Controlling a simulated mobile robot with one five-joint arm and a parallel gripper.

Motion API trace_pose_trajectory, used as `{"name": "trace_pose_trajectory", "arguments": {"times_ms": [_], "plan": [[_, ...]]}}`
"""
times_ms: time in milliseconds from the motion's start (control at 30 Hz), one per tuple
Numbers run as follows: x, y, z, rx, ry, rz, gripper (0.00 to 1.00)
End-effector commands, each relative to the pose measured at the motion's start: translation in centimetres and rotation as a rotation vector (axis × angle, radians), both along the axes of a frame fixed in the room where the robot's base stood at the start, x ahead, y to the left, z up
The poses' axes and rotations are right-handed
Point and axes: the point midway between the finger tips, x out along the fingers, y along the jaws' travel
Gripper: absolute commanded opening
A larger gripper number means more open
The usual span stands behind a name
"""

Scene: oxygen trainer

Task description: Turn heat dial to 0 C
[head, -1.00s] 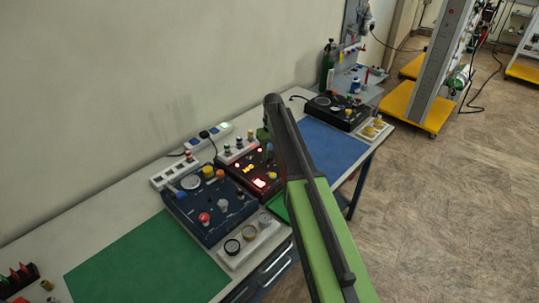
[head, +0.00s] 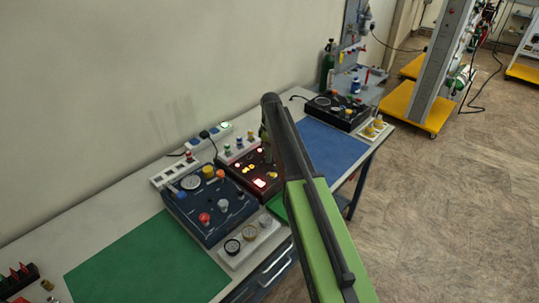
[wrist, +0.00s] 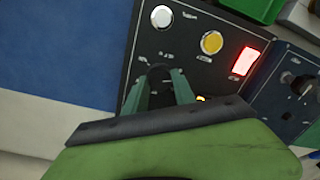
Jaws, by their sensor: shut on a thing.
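The dark control panel (head: 240,178) with lit displays stands on the bench behind my arm. In the wrist view the panel (wrist: 133,62) carries a white round button (wrist: 162,16), a yellow knob (wrist: 211,42) and a glowing red display (wrist: 243,62). Its labels and digits are too blurred to read. My gripper (wrist: 160,74) reaches down onto the panel face, shut around a knob, the heat dial by its place. The fingers hide nearly all of the dial, so its pointer and setting cannot be seen. In the head view my arm hides the dial.
A blue panel (head: 207,213) with knobs and a gauge stands left of the dark one, with a gauge block (head: 249,243) in front. A power strip (head: 177,170) lies behind. Green (head: 140,262) and blue (head: 330,150) mats are clear. A black unit (head: 336,110) stands farther right.

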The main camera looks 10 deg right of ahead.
Motion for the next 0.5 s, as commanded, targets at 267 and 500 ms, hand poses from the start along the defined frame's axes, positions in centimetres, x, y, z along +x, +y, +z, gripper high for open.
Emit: {"name": "trace_pose_trajectory", "arguments": {"times_ms": [267, 500], "plan": [[-0.31, 0.10, -0.04, 0.001, 0.008, 0.146, 0.00], [-0.32, 0.13, -0.03, 0.001, 0.008, 0.203, 0.00]]}}
